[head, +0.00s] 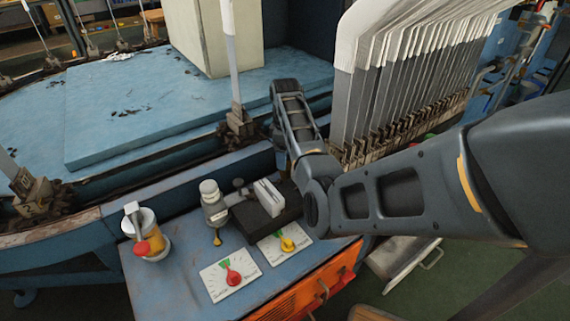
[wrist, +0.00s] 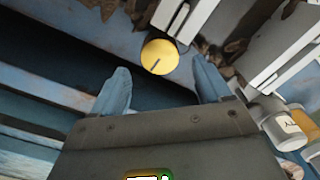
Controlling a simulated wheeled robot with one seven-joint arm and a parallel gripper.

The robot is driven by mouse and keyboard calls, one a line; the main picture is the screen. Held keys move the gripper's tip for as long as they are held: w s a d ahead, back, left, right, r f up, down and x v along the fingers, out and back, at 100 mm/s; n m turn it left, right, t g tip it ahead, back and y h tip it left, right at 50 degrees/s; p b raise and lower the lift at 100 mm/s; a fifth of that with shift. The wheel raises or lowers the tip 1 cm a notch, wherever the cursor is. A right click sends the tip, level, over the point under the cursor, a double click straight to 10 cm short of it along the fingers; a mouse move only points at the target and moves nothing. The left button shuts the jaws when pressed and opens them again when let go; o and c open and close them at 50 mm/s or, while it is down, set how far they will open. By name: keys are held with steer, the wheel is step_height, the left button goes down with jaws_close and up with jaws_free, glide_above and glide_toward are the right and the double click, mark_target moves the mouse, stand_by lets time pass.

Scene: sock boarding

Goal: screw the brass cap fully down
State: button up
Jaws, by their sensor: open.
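The brass cap (wrist: 160,57) shows in the wrist view as a round yellow disc with a dark line on its face. It sits against a blue surface, just ahead of my gripper. My gripper (wrist: 160,78) is open, with its two blue-tinted fingers apart, one to the left of the cap and one to the right. The gap between them looks empty, and I cannot tell whether the fingertips reach the cap's depth. In the head view, I cannot make out the cap or the fingers; only my arm shows, bent toward the blue machine.
White panels (wrist: 184,14) and brown clamps crowd close around the cap. The blue bench (head: 175,280) holds a white-capped jar (head: 214,205), an amber jar (head: 149,238), a dark block (head: 262,213), and red (head: 233,278) and yellow (head: 287,244) dials.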

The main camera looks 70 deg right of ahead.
steer(key=shift+f+b, duration=0.4)
steer(key=shift+f, duration=1.55)
steer(key=shift+c, duration=0.3)
steer(key=c, duration=1)
steer(key=shift+r+m+p, duration=0.1)
steer(key=shift+m+p, duration=0.3)
steer(key=shift+p, duration=0.05)
